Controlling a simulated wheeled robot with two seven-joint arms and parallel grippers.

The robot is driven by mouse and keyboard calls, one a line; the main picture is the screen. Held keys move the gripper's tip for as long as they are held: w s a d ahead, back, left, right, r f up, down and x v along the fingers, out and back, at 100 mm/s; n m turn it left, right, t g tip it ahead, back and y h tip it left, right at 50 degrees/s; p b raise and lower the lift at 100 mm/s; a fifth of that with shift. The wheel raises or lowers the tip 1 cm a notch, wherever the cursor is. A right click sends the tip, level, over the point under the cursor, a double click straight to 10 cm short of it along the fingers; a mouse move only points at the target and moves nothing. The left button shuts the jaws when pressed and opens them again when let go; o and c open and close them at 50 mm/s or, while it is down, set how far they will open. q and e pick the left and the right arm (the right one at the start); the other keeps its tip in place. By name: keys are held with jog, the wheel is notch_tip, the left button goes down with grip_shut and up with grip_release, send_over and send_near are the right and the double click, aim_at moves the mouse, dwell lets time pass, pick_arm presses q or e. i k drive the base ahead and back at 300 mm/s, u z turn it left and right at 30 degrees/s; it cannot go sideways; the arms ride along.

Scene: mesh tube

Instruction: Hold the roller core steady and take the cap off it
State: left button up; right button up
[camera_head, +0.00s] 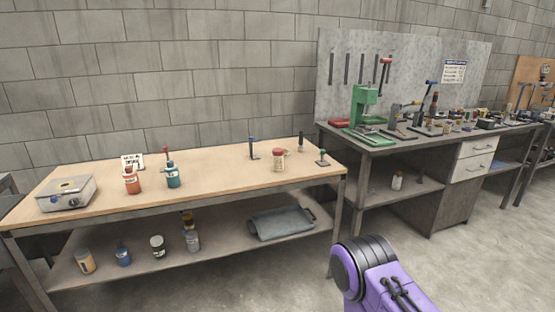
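A small cream cylinder with a reddish top (278,159) stands upright near the right end of the wooden-topped table. It may be the roller core with its cap on, but it is too small and far off to tell. Neither of my grippers shows. Only a purple and black link of my own arm is in view at the bottom right, well short of the table.
A grey workbench (372,147) with a green press (364,108) stands to the right. Open floor lies in front.

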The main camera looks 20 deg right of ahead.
aim_at(278, 161)
jog(key=u, duration=0.3)
jog(key=i, duration=1.1)
jog(key=z, duration=0.45)
jog(key=i, duration=0.85)
jog(key=z, duration=0.7)
